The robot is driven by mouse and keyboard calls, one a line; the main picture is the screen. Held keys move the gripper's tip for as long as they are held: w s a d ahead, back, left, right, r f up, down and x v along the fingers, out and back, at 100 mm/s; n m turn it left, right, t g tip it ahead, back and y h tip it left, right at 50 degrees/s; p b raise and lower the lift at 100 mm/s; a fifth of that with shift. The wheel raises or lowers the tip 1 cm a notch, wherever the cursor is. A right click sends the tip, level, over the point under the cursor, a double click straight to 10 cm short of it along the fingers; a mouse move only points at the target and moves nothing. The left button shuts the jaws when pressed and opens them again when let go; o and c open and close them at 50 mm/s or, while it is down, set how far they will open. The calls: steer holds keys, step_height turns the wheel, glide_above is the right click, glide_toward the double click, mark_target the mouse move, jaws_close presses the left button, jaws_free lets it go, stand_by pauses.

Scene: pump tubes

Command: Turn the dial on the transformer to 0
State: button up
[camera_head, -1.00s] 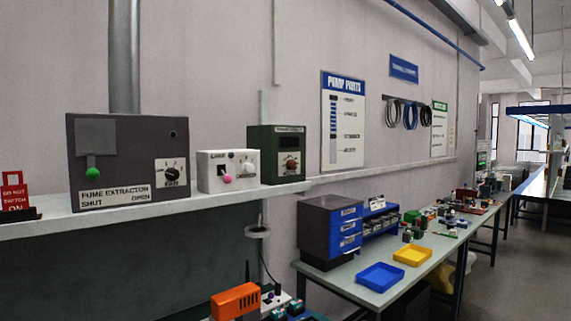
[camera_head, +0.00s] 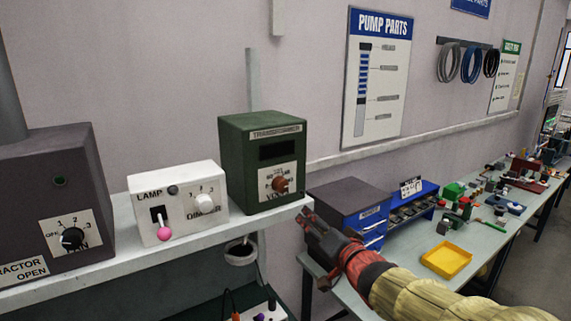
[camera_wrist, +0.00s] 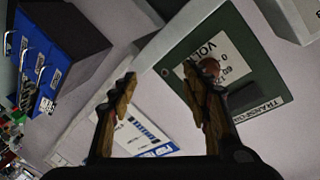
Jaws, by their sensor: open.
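The transformer (camera_head: 240,160) is a dark green box at the right end of the wall shelf in the head view. Its dial (camera_head: 281,184) is a reddish-brown knob on a white plate marked VOLTS, below a dark window. My gripper (camera_head: 308,218) is open and empty, just right of and slightly below the transformer. In the wrist view, my open gripper (camera_wrist: 160,85) spreads its two fingers. The transformer (camera_wrist: 245,60) lies upper right there, turned in the picture, and the dial (camera_wrist: 209,68) shows just beyond the right fingertip. The exact dial setting is too small to read.
A white lamp dimmer box (camera_head: 178,205) with a pink-tipped lever stands left of the transformer, and a dark fume extractor box (camera_head: 50,195) further left. The blue drawer unit (camera_head: 355,213) stands behind my arm on the lower bench. A yellow tray (camera_head: 446,258) lies on the bench.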

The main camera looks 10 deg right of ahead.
mark_target(284, 187)
steer(key=w+a+r+y+p, duration=0.1)
steer(key=w+a+r, duration=0.1)
steer(key=w, duration=0.1)
steer(key=w+a+r+y+p, duration=0.1)
steer(key=w+r+p, duration=0.1)
steer(key=w, duration=0.1)
steer(key=w+a+r+t+y+p, duration=0.1)
steer(key=w+a+r+y, duration=0.1)
steer(key=w, duration=0.1)
steer(key=shift+w+a+r+p, duration=0.1)
steer(key=shift+w+a+p, duration=0.2)
steer(key=shift+a+p, duration=0.1)
steer(key=shift+s, duration=0.1)
steer(key=shift+c, duration=0.6)
steer(key=c, duration=1)
